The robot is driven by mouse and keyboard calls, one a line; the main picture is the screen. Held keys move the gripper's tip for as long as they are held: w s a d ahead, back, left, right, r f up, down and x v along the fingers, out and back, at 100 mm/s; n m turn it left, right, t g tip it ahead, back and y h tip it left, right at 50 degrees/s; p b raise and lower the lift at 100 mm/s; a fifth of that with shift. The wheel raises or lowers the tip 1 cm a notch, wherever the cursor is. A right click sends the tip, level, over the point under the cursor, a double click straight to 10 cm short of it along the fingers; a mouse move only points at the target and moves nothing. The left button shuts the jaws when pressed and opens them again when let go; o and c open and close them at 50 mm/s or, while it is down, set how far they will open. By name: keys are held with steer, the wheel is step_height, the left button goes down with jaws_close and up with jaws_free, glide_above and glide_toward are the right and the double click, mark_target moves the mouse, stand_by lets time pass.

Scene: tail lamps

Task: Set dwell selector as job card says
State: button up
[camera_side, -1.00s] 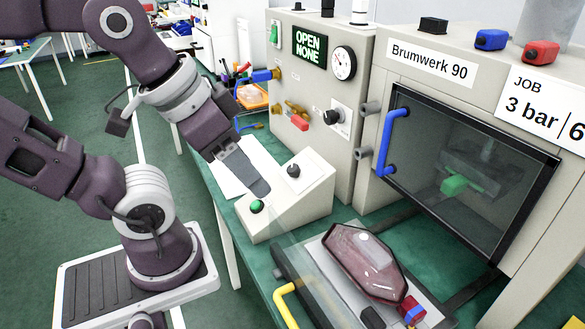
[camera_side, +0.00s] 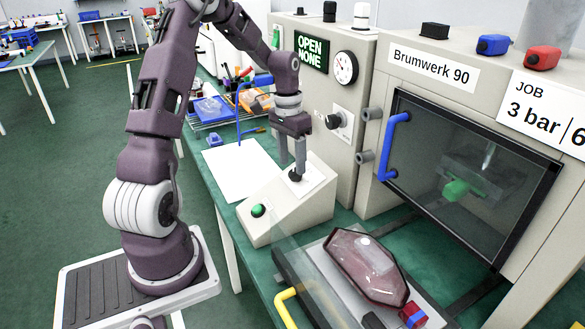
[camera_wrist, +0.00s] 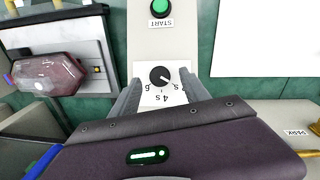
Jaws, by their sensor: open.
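The dwell selector is a small black knob on the sloped control box; it shows in the side view (camera_side: 295,176) and in the wrist view (camera_wrist: 160,76). Its white mark points to the lower right in the wrist view, where "4 s" reads upside down and other figures are partly hidden. My gripper (camera_side: 292,170) points down over it, open, with one finger on each side; in the wrist view my gripper (camera_wrist: 163,98) brackets the knob. Contact cannot be told. The job card (camera_side: 550,108) reads "JOB 3 bar | 6", cut off at the picture edge.
A green START button (camera_side: 258,211) sits on the same box (camera_side: 318,205). The display (camera_side: 311,52) reads "OPEN NONE". A pressure gauge (camera_side: 346,68) and another knob (camera_side: 334,121) are on the cabinet behind. A red lamp (camera_side: 365,265) lies on the tray to the right.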

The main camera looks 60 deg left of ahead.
mark_target(295, 176)
steer(key=shift+d+f, duration=0.15)
steer(key=shift+f, duration=1.2)
jaws_close()
